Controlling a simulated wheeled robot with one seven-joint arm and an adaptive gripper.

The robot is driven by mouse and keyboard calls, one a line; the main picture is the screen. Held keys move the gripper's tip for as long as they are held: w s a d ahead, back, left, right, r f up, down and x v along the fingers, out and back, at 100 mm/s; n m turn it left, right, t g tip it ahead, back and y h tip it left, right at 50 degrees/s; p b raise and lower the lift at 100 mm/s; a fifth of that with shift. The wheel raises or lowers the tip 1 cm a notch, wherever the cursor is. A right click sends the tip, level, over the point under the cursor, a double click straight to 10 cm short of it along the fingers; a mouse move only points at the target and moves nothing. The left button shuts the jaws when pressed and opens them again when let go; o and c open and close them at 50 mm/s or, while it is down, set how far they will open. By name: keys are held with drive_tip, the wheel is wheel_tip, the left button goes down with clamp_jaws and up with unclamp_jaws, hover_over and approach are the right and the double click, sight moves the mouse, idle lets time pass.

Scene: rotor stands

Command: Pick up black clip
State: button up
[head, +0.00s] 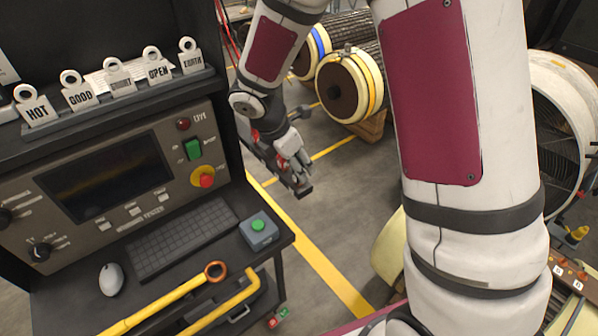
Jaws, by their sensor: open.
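My gripper (298,178) hangs above the grey floor, to the right of the control desk (285,240). It points down and is open. It is small in the head view, and I see nothing held between its fingers. I cannot make out a black clip for certain anywhere in this view. A small red and green item (278,318) shows low at the desk's right side, too small to tell what it is.
The desk holds a keyboard (182,238), a mouse (112,279), a green-button box (259,232) and yellow bars (165,306). Tags (80,97) stand on the shelf above. Large rotors (345,88) lie behind my gripper. My arm covers the right middle; a cluttered surface (570,275) is far right.

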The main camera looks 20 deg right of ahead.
sight(303, 168)
drive_tip(key=x, duration=0.4)
drive_tip(key=shift+w+d+r, duration=0.1)
drive_tip(key=shift+w+d, duration=0.05)
drive_tip(key=shift+d, duration=0.1)
drive_tip(key=shift+c, duration=0.6)
clamp_jaws()
drive_tip(key=shift+r, duration=0.15)
